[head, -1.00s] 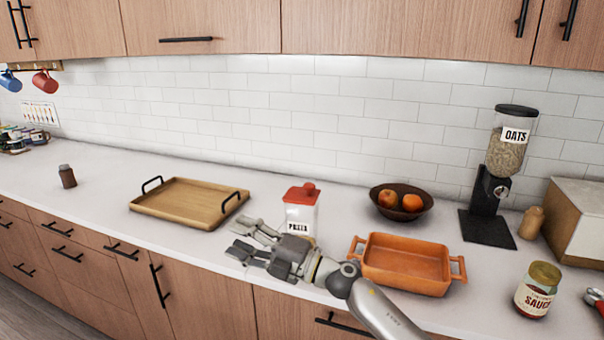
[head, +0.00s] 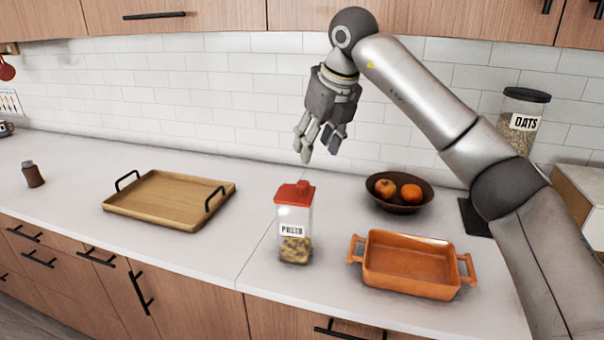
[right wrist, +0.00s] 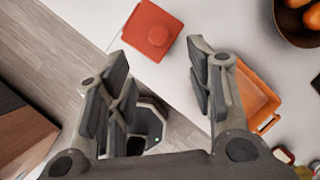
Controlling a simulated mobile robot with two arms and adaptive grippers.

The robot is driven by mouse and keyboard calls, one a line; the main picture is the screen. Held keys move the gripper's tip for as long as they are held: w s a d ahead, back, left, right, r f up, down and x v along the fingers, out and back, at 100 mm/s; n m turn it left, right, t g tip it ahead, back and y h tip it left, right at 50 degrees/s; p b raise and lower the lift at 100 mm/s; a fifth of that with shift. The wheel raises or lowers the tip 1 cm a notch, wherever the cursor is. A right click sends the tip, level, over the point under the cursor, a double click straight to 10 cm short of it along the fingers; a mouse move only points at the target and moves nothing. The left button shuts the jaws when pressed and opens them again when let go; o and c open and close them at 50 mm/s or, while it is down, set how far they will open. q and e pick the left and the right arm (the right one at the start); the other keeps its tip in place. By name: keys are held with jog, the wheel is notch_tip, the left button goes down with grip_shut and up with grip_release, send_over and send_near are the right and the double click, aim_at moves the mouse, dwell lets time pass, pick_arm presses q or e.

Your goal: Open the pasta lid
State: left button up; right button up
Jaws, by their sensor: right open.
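The pasta jar (head: 295,228) stands upright on the white counter, clear with a "PASTA" label and some pasta at the bottom. Its red lid (head: 295,193) with a raised knob sits on top. In the right wrist view the red lid (right wrist: 152,29) shows from above, beyond the fingertips. My right gripper (head: 319,155) is open and empty, pointing down above and slightly to the right of the jar, apart from the lid. In the right wrist view its fingers (right wrist: 155,58) are spread with nothing between them. My left gripper is not in view.
An orange baking dish (head: 412,287) stands right of the jar. A dark bowl of oranges (head: 400,206) is behind it. A wooden tray (head: 150,208) lies to the left.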

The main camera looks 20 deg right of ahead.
aim_at(304, 183)
jog(key=p+x, duration=0.2)
jog(key=x, duration=0.8)
jog(key=shift+a+f, duration=0.1)
jog(key=shift+f, duration=0.15)
grip_shut()
